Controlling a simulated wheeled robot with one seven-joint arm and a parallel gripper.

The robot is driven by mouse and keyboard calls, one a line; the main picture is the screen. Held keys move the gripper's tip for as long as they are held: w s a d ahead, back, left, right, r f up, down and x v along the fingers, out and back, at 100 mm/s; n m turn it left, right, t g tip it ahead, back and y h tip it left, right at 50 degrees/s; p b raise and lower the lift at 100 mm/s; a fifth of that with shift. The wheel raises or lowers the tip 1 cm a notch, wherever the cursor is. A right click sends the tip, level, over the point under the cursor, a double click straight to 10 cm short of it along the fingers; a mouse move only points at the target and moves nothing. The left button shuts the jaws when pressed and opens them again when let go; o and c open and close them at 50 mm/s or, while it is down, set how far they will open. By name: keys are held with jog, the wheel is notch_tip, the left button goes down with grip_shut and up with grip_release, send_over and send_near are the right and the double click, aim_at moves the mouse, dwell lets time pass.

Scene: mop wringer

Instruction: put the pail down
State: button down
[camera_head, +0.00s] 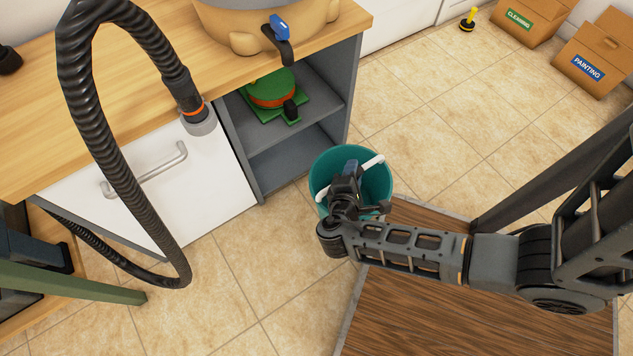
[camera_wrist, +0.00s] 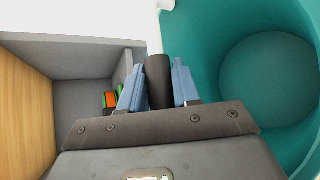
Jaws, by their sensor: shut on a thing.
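The teal pail (camera_head: 381,182) is in the head view, just right of the cabinet's open shelves and over the tiled floor. It looks upright and empty. Its white handle (camera_head: 371,163) crosses above the rim, and my gripper (camera_head: 349,168) is over it. In the wrist view, the two blue fingers of my gripper (camera_wrist: 159,85) are shut on the dark grip (camera_wrist: 158,78) of the handle. The pail's inside (camera_wrist: 211,40) fills the right of that view. My arm hides the pail's near side, and I cannot tell whether its base touches the floor.
The cabinet (camera_head: 250,150) has open shelves holding a green and orange item (camera_head: 272,92). A corrugated hose (camera_head: 125,170) hangs at the left. A dark wooden panel (camera_head: 430,315) lies below my arm. Cardboard boxes (camera_head: 590,60) stand at the back right. Tiled floor (camera_head: 440,110) is clear behind the pail.

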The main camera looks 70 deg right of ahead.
jog(key=w+a+f+b, duration=0.2)
jog(key=w+f+b, duration=0.5)
jog(key=w+f, duration=0.3)
jog(key=shift+a+f, duration=0.15)
jog(key=shift+w, duration=0.1)
jog(key=shift+f, duration=0.15)
jog(key=c, duration=0.8)
grip_release()
